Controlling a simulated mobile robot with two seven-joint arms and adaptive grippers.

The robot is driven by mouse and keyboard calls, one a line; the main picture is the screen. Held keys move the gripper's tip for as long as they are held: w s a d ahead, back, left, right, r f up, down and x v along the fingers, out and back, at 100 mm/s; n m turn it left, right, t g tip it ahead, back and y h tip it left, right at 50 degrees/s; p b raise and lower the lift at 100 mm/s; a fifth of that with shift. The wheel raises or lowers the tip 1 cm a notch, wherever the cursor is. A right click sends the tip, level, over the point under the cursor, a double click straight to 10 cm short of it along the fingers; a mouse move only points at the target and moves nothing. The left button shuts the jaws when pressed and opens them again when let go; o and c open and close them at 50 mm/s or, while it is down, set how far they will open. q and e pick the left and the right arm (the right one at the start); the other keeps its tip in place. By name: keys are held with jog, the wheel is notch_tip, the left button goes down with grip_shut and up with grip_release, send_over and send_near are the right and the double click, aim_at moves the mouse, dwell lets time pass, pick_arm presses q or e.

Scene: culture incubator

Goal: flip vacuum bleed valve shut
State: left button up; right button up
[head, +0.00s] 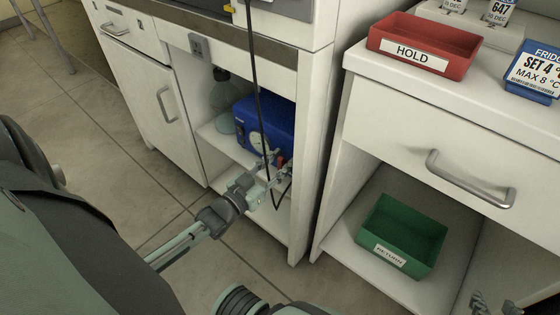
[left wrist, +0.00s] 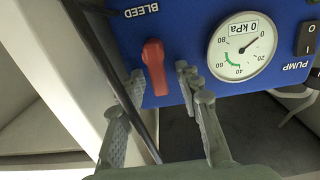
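The blue vacuum pump (head: 262,122) stands on a shelf in the open cabinet. In the left wrist view its panel (left wrist: 190,20) appears upside down, with the word BLEED beside a red valve lever (left wrist: 154,68). The lever shows small in the head view (head: 280,161). My left gripper (head: 264,178) is in front of the pump. In the left wrist view its fingers (left wrist: 160,84) are apart, with the lever just beyond the gap between them. My right gripper (head: 494,304) is mostly cut off at the lower right.
A black cable (head: 257,80) hangs down past the pump and crosses close to the left finger. The gauge (left wrist: 240,46) is labelled 0 kPa. A glass bottle (head: 222,100) stands left of the pump. The cabinet's side panel (head: 310,130) is close on the right.

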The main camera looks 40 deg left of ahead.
pick_arm(q)
jog(key=shift+s, duration=0.15)
jog(key=s+a, duration=0.1)
jog(key=s, duration=1)
jog(key=shift+s, duration=0.35)
